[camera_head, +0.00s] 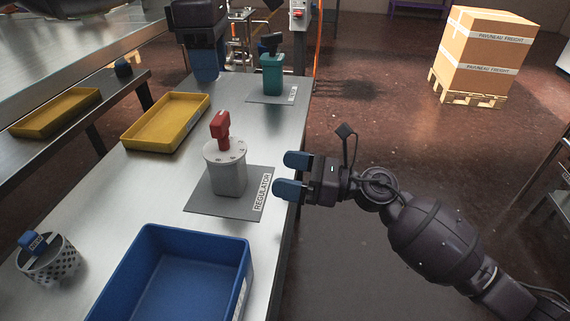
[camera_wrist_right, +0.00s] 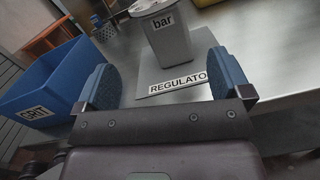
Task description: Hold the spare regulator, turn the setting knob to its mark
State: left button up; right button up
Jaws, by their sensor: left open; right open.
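The regulator (camera_head: 228,176) is a grey canister with a pale dial top and a red knob (camera_head: 221,130). It stands upright on a grey mat (camera_head: 228,205) labelled REGULATOR. In the right wrist view its grey body (camera_wrist_right: 170,42), marked "bar", shows beyond the fingers. The knob is cut off there. My right gripper (camera_head: 293,175) is open and empty, just right of the regulator near the bench's right edge, its blue fingers pointing at it. My left gripper (camera_head: 206,70) is open, at the far end of the bench, fingers down. Its fingers overlap in this view.
A teal device (camera_head: 271,75) stands on another mat farther back. Yellow trays (camera_head: 167,122) lie at left, a blue bin (camera_head: 240,262) in front, and a perforated cup (camera_head: 62,268) at front left. Boxes on a pallet (camera_head: 470,98) stand on the floor at right.

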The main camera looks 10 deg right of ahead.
aim_at(242, 161)
jog(key=shift+w+a+r+n+g, duration=0.25)
jog(key=shift+w+r+n+g, duration=0.25)
jog(key=shift+n, duration=0.5)
jog(key=shift+w+a+n, duration=0.25)
jog(key=shift+a+n, duration=0.05)
jog(key=x, duration=1)
jog(key=shift+w+a+f, duration=0.1)
jog(key=shift+a+f, duration=0.05)
jog(key=shift+f, duration=0.05)
jog(key=c, duration=1.4)
jog(key=o, duration=0.6)
jog(key=c, duration=0.4)
jog(key=shift+o, duration=0.2)
